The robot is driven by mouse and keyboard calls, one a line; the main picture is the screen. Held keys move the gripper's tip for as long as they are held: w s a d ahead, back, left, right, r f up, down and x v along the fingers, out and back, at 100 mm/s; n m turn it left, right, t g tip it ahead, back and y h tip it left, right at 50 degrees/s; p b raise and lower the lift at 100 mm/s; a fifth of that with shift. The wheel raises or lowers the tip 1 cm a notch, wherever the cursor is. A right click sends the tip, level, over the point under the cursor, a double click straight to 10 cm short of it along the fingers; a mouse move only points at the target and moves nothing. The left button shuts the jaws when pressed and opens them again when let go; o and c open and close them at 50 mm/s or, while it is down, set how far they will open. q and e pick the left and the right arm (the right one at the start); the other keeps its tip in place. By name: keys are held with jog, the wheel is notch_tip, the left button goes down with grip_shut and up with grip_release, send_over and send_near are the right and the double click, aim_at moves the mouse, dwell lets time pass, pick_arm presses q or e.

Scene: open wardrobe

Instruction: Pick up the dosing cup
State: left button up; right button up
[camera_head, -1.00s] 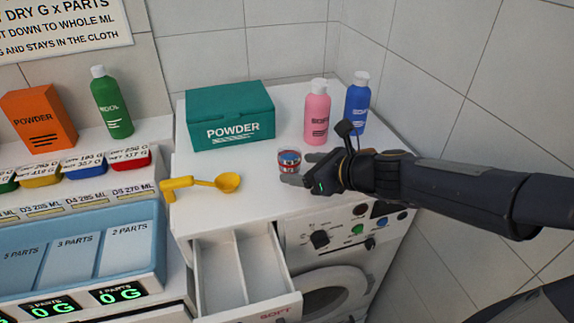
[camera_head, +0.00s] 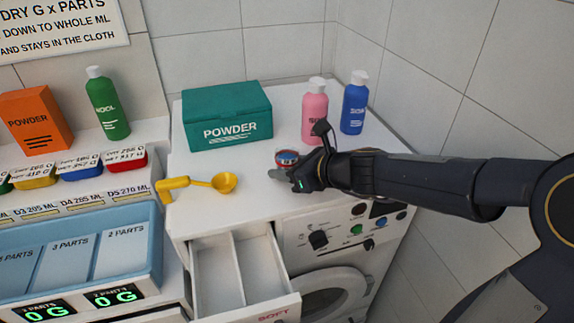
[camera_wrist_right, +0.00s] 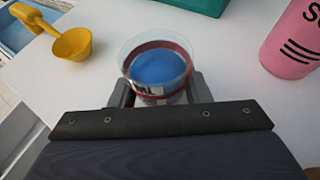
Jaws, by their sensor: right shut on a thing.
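The dosing cup (camera_head: 287,158) is a small clear cup with a red band and blue inside. It is over the white washing machine top, and whether it touches the top I cannot tell. My right gripper (camera_head: 286,175) reaches in from the right and is shut on the cup. In the right wrist view the cup (camera_wrist_right: 157,68) stands upright between the fingers (camera_wrist_right: 160,92), its lower part partly hidden by the gripper. My left gripper is not in view.
A yellow scoop (camera_head: 224,182) lies left of the cup. A green powder box (camera_head: 228,115), a pink bottle (camera_head: 314,115) and a blue bottle (camera_head: 354,105) stand behind. An open drawer (camera_head: 240,270) juts out in front. A tiled wall closes the right side.

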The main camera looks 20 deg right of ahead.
pick_arm(q)
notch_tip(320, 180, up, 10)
jog(key=p, duration=0.9)
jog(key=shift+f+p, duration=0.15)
jog(key=shift+p, duration=0.2)
pick_arm(e)
notch_tip(320, 180, up, 28)
dwell(0.4)
